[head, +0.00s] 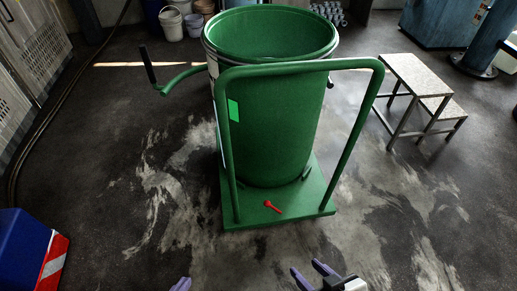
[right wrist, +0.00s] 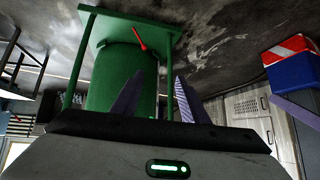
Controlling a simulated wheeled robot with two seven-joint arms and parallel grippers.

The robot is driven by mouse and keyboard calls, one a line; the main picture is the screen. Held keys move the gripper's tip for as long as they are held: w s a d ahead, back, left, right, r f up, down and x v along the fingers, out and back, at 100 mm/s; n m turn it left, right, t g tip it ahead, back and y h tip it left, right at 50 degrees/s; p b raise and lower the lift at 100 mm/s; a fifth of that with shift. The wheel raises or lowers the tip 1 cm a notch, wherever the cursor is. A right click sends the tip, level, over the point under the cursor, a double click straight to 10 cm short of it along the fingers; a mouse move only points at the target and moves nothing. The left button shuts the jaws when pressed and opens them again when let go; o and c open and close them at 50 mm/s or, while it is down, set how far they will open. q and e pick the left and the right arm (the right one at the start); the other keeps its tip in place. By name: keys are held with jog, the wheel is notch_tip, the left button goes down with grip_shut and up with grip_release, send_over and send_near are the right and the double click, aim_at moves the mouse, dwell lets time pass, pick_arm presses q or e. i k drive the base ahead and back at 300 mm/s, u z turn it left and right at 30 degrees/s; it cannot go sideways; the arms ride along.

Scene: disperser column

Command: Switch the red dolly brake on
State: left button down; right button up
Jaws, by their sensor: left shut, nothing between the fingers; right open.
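The red dolly brake (head: 272,207) is a small red lever on the front part of the green dolly's flat base (head: 300,208). It also shows in the right wrist view (right wrist: 139,38), which sees the dolly upside down. The dolly carries a large green drum (head: 275,130) behind its tall push handle. My left gripper (head: 181,284) shows only at its tip at the bottom edge and is shut and empty. My right gripper (head: 310,275) is open and empty at the bottom, in front of the dolly. Both grippers are apart from the brake.
A grey two-step stool (head: 418,75) stands right of the dolly. A blue box with a red and white panel (head: 52,262) is at the lower left. A black-gripped handle (head: 148,65) sticks out left of the drum. The floor in front of the dolly is clear.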

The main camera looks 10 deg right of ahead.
aim_at(267, 202)
jog(key=u, duration=1.95)
jog(key=k, duration=0.8)
jog(key=z, duration=1.35)
jog(key=i, duration=0.5)
